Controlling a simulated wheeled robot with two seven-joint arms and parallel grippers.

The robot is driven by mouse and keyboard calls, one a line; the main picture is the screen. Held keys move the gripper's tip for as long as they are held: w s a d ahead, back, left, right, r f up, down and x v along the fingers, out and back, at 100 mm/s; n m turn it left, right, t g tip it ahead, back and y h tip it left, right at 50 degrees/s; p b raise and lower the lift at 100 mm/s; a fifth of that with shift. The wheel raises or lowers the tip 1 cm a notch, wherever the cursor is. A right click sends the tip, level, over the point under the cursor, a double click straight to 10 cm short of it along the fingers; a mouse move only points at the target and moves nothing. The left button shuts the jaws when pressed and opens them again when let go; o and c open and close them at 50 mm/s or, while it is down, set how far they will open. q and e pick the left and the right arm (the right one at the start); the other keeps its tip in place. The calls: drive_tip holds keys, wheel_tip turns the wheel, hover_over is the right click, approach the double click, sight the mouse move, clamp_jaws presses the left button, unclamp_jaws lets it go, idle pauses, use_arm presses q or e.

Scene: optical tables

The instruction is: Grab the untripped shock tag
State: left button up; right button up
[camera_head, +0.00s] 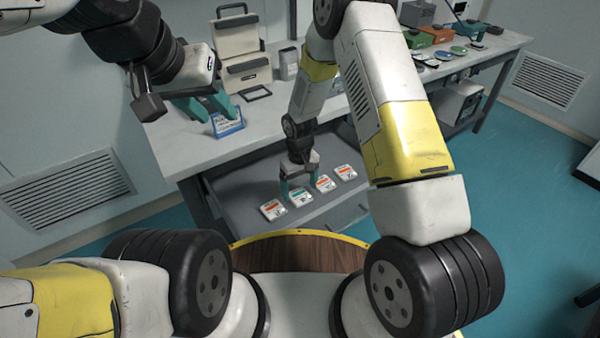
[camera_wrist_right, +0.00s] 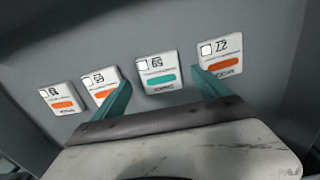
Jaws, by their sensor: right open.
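Several white shock tags lie in a row in a grey open drawer or tray under the table. One tag (camera_head: 300,196) has a teal bar and the others, such as the leftmost tag (camera_head: 273,210), have orange bars. My right gripper (camera_head: 299,187) is open above the row, with its fingers on either side of the teal-bar tag. In the right wrist view the teal-bar tag (camera_wrist_right: 159,74) shows between the fingertips, and an orange-bar tag (camera_wrist_right: 219,66) is partly covered by the right finger. My left gripper (camera_head: 206,112) appears open and empty above the table's left end.
A blue card stand (camera_head: 228,122) is on the table by my left gripper. A beige case (camera_head: 240,50) and a grey container (camera_head: 287,64) stand further back. Small discs and boxes lie at the far right. The tray walls (camera_head: 230,205) surround the tags.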

wheel_tip(320, 180, down, 2)
drive_tip(key=shift+f, duration=0.1)
drive_tip(key=c, duration=1.4)
drive_tip(key=shift+c, duration=0.2)
